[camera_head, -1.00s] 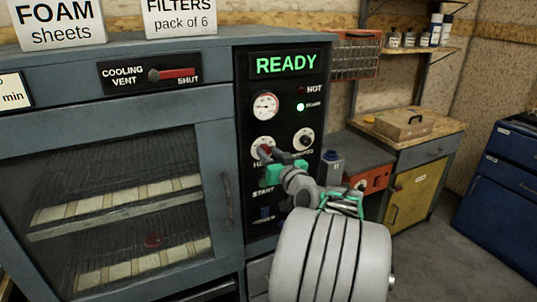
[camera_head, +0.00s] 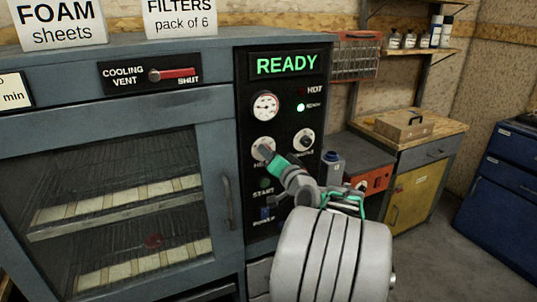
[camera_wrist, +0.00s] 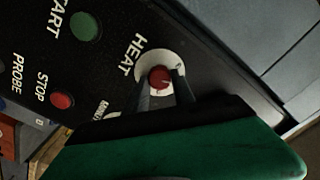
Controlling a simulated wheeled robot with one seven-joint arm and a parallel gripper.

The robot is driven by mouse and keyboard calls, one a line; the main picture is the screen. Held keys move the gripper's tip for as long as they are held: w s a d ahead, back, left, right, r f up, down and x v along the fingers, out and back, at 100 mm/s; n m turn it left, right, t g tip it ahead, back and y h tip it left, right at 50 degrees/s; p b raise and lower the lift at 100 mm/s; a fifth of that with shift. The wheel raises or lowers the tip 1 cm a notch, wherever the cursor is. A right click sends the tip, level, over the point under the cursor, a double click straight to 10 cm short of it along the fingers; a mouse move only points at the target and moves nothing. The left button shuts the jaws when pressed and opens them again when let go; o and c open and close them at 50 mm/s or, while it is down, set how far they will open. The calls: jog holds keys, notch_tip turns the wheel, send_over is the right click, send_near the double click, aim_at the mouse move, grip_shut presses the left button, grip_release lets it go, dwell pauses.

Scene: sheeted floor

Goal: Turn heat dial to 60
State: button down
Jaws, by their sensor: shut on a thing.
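The heat dial (camera_wrist: 147,66) is a white disc with a red knob (camera_wrist: 160,78), beside the word HEAT in the wrist view. In the head view the heat dial (camera_head: 263,143) is on the oven's black control panel, partly hidden by my gripper (camera_head: 266,153). In the wrist view my gripper (camera_wrist: 160,90) has its two dark fingers on either side of the red knob, shut on it. The numbers on the dial and the knob's setting are too small or hidden to read.
In the wrist view a red stop button (camera_wrist: 62,101) is at the left. The oven door (camera_head: 130,210) is closed.

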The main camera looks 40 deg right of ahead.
jog(key=shift+m+p, duration=0.65)
jog(key=shift+m, duration=1.55)
jog(key=c, duration=1.1)
grip_release()
jog(key=shift+o, duration=0.2)
jog(key=b+v, duration=0.1)
jog(key=v, duration=0.6)
jog(key=shift+s, duration=0.4)
jog(key=shift+a, duration=0.15)
